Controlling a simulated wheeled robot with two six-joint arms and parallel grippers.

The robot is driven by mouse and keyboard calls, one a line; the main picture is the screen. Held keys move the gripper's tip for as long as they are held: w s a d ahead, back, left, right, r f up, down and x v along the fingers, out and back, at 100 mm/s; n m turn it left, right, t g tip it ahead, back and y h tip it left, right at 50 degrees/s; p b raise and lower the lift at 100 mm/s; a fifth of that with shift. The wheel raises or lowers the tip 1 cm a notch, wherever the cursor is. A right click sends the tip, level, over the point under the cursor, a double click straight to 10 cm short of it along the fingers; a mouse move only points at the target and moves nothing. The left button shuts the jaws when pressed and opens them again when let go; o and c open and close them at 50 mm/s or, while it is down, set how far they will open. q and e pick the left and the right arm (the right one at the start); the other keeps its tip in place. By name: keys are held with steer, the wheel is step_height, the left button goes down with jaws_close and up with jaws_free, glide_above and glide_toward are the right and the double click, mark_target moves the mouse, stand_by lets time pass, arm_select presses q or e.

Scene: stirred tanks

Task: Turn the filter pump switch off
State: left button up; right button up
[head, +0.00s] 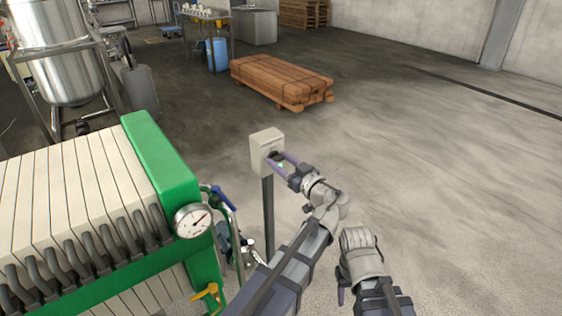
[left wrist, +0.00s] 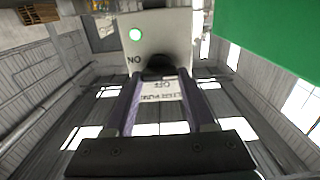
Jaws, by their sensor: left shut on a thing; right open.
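The filter pump switch box (head: 267,149) is a pale box on a dark post, right of the green filter press. A white label hangs below the knob, partly between the fingers. My right gripper (head: 340,290) is low in the head view, away from the box; its fingers are mostly hidden.
The filter press (head: 160,160) with its green frame and pressure gauge (head: 193,220) stands close on the left. A steel tank (head: 62,60) is behind it. A strapped timber stack (head: 282,80) lies beyond the box. The floor on the right is clear.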

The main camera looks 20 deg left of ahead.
arm_select(q)
jaws_close()
steer(key=m, duration=0.4)
steer(key=shift+w, duration=0.1)
steer(key=m, duration=0.4)
steer(key=shift+d+m, duration=0.1)
steer(key=shift+m, duration=0.3)
steer(key=m, duration=0.4)
steer(key=shift+f, duration=0.15)
steer(key=shift+f+m, duration=0.1)
steer(key=shift+m, duration=2.4)
